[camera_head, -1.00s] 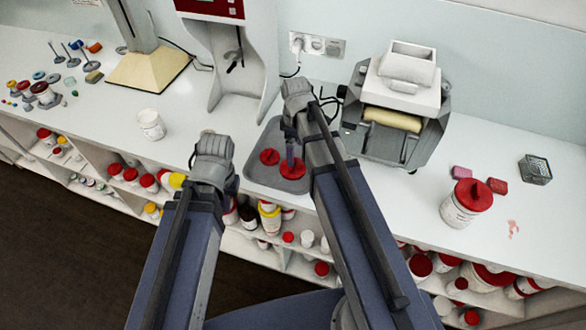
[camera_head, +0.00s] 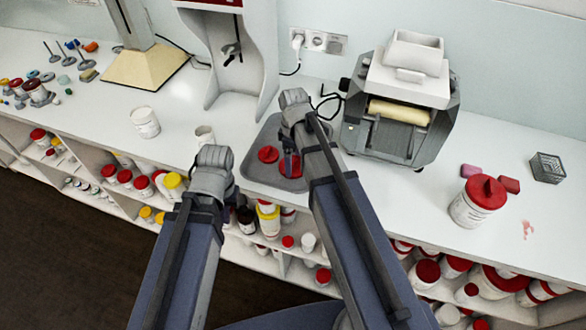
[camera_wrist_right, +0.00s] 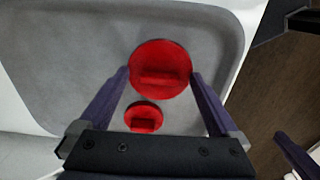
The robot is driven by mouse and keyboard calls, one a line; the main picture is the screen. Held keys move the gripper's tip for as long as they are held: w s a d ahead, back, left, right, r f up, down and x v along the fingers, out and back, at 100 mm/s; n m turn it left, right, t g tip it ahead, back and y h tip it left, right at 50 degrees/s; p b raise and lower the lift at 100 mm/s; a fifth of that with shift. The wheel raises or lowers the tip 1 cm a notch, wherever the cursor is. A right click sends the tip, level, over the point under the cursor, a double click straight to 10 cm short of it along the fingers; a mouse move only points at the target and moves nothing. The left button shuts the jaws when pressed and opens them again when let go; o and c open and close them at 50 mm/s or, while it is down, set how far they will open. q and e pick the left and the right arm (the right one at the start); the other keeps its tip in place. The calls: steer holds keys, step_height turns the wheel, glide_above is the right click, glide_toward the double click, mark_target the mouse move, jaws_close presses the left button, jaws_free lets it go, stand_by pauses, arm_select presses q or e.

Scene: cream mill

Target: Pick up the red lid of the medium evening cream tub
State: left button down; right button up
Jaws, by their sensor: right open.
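Two red lids lie in the grey tray: a larger one (camera_head: 297,171) and a smaller one (camera_head: 268,154). In the right wrist view, the larger lid (camera_wrist_right: 160,70) has a raised grip bar and sits between the fingertips of my open right gripper (camera_wrist_right: 160,75). The smaller lid (camera_wrist_right: 143,119) lies nearer the gripper's base. No lid is held. Which lid belongs to the medium evening cream tub is not readable. Two white tubs without visible lids stand on the counter, one further left (camera_head: 145,122) and one partly hidden (camera_head: 204,135). My left gripper's fingers are hidden behind its arm in the head view.
The grey tray (camera_head: 255,178) lies near the counter's front edge. A roller mill (camera_head: 400,115) stands behind it to the right. A large tub with a red lid (camera_head: 470,210) stands further right. A purple finger-like part shows at the lower right of the wrist view.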

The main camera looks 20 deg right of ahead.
steer(key=c, duration=1.4)
steer(key=shift+r, duration=0.1)
step_height(320, 180, up, 10)
steer(key=p, duration=1)
steer(key=b, duration=0.5)
glide_above(293, 161)
step_height(293, 161, down, 6)
steer(key=shift+d+r, duration=0.1)
steer(key=shift+r, duration=0.35)
